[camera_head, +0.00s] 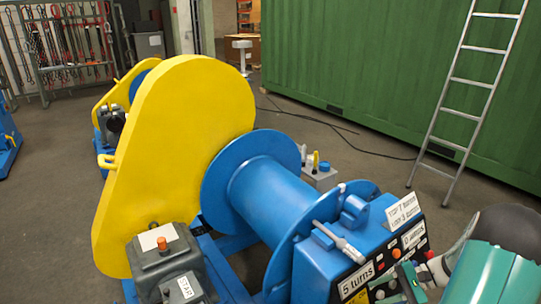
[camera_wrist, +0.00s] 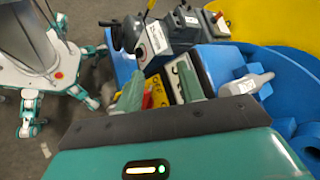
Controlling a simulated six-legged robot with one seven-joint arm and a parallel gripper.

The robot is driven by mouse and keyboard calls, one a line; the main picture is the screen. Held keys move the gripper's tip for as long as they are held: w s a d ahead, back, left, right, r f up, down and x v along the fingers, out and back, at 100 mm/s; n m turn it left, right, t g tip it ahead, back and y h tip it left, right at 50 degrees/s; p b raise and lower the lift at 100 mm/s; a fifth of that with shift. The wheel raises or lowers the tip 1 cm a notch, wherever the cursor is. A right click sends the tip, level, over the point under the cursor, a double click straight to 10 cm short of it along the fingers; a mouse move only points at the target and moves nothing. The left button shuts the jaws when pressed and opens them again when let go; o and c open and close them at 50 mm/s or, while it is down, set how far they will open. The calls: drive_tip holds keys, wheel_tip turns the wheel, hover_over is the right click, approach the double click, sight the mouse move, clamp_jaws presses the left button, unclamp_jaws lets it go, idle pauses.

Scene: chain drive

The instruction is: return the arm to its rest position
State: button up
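My gripper (camera_wrist: 160,84) shows in the wrist view with its two green fingers apart and nothing seen held between them. In the head view its teal housing is at the lower right, and the gripper (camera_head: 410,283) is close in front of the control panel (camera_head: 388,262) with its "5 turns" label. Whether it touches the panel cannot be told. The panel belongs to a chain drive machine with a blue drum (camera_head: 267,192) and a large yellow guard (camera_head: 165,140). My own legs and body show at the left of the wrist view.
A grey box (camera_head: 165,262) with an orange button stands at the machine's near side. A ladder (camera_head: 465,100) leans on a green container (camera_head: 370,65) behind. A second yellow and blue machine (camera_head: 112,118) stands farther left.

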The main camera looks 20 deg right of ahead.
drive_tip(key=a+r+n+g+h, duration=0.4)
drive_tip(key=a+r+n+h, duration=0.25)
drive_tip(key=a+r, duration=0.85)
drive_tip(key=s+a+r+n+t+h, duration=0.5)
drive_tip(key=s+a+r, duration=0.4)
drive_tip(key=a, duration=0.3)
drive_tip(key=shift+a+n+t, duration=0.35)
drive_tip(key=shift+n+t, duration=0.15)
drive_tip(key=shift+n, duration=0.05)
drive_tip(key=shift+o, duration=0.2)
idle(0.8)
